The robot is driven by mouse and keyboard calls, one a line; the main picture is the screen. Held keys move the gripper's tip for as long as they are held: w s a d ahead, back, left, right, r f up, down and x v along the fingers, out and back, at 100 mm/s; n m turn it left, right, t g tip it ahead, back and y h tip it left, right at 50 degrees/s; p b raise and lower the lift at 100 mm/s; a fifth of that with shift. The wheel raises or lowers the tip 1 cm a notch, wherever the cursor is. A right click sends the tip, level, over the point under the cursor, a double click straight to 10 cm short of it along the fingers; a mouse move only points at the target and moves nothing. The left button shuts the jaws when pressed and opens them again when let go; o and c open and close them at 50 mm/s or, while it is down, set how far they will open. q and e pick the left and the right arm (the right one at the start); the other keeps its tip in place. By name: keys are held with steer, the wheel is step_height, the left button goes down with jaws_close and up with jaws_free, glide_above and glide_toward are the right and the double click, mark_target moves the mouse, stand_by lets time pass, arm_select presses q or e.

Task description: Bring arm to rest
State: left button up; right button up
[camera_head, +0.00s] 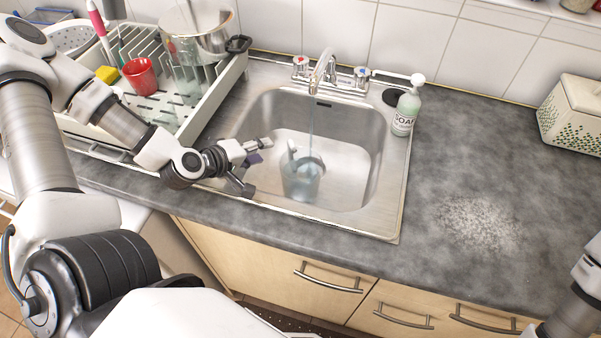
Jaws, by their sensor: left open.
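My left gripper (257,167) is over the left part of the steel sink (356,178), with its fingers apart and nothing between them. A clear glass mug (300,180) stands in the sink just right of the gripper, apart from it as far as I can tell. Water runs from the faucet (322,70) down into the mug. My right arm (572,318) shows only in part at the lower right corner; its gripper is out of view.
A dish rack (212,108) with a red cup (140,75), a yellow sponge (107,74) and a pot (203,32) stands left of the sink. A soap bottle (406,108) stands at the sink's right back corner. The grey counter (460,150) to the right is mostly clear.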

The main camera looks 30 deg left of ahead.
arm_select(q)
steer(key=shift+s+d+r, duration=0.15)
steer(key=shift+s+r, duration=0.2)
steer(key=shift+s, duration=0.2)
